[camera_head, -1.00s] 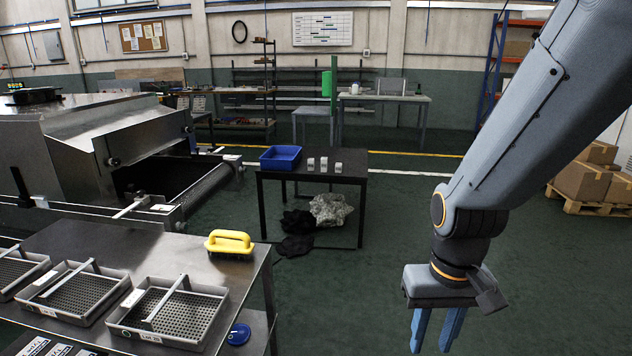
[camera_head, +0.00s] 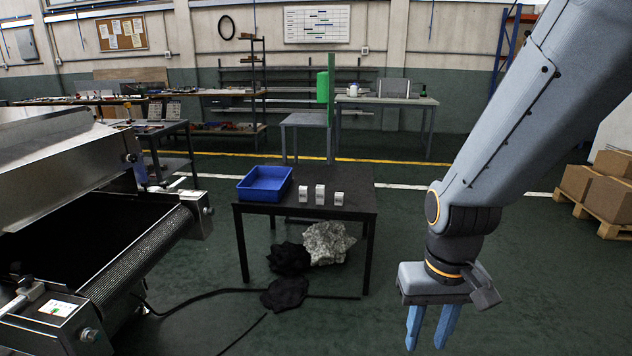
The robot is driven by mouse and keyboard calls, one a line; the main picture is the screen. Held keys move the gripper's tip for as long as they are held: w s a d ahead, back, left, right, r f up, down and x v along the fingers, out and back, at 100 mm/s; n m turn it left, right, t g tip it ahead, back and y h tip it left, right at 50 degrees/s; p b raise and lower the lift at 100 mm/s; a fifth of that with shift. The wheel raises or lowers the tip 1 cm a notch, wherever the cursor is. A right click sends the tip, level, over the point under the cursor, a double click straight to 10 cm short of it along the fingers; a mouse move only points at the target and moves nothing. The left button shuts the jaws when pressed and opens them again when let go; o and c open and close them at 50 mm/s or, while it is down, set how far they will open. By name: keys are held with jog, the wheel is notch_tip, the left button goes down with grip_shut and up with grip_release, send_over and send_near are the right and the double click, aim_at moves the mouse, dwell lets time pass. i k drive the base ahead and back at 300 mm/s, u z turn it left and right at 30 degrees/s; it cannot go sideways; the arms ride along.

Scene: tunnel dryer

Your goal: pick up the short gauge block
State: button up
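Three small light-grey blocks stand in a row on a black table ahead. The right block (camera_head: 339,198) looks the shortest, so it appears to be the short gauge block. The middle block (camera_head: 320,194) looks the tallest, and the left block (camera_head: 303,193) stands beside it. They are small in view, so their exact heights are hard to judge. My gripper (camera_head: 425,343) points down at the lower right, nearer to me than the table. Its two blue fingers are apart with nothing between them.
The black table (camera_head: 352,211) also bears a blue bin (camera_head: 265,184) left of the blocks. Dark and grey cloth heaps (camera_head: 325,243) lie beneath it. The dryer's conveyor (camera_head: 100,235) is at left. Cartons on a pallet (camera_head: 605,205) stand at right.

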aim_at(338, 196)
jog(key=i, duration=2.7)
jog(key=u, duration=2.5)
jog(key=i, duration=0.3)
jog(key=z, duration=2.3)
